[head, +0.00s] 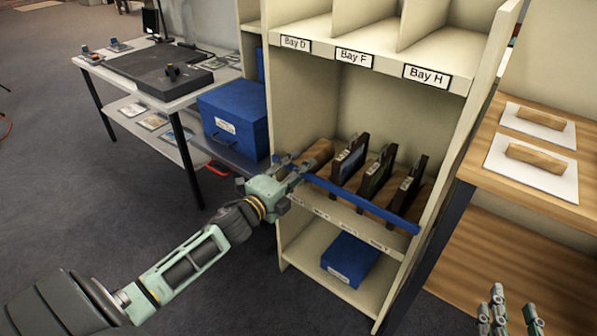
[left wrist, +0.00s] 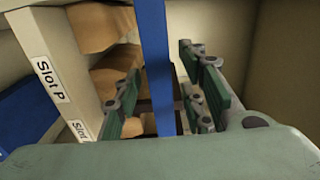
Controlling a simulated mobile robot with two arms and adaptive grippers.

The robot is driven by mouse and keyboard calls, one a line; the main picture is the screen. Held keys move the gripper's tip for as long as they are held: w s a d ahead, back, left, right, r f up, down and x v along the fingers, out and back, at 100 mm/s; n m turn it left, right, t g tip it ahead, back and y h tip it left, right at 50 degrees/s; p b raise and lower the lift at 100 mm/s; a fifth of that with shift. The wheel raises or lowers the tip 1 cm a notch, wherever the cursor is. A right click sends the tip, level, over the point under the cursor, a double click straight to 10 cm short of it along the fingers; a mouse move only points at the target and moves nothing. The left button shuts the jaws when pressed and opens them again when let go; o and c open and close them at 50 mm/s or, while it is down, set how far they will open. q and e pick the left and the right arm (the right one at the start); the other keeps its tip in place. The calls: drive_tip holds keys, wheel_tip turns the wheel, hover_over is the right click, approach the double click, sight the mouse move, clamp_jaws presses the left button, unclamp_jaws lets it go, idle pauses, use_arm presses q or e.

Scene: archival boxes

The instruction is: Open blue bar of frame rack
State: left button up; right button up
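The blue bar (head: 360,200) runs across the front of the frame rack (head: 345,220), a middle shelf of the cream cabinet. Several dark frames (head: 378,172) stand upright behind it. My left gripper (head: 290,168) is at the bar's left end. In the left wrist view the blue bar (left wrist: 156,65) passes between the fingers of my left gripper (left wrist: 165,95), which are apart with a visible gap on the bar's right side. My right gripper (head: 512,312) is low at the right edge of the head view, empty, its fingers apart.
A blue box (head: 235,115) stands left of the cabinet, and another blue box (head: 350,258) lies on its lower shelf. A white table (head: 150,75) with equipment is at the back left. Wooden shelves (head: 520,190) with white boards are at the right. A Slot P label (left wrist: 52,75) shows beside the bar.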

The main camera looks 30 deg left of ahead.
use_arm(q)
clamp_jaws()
idle(0.6)
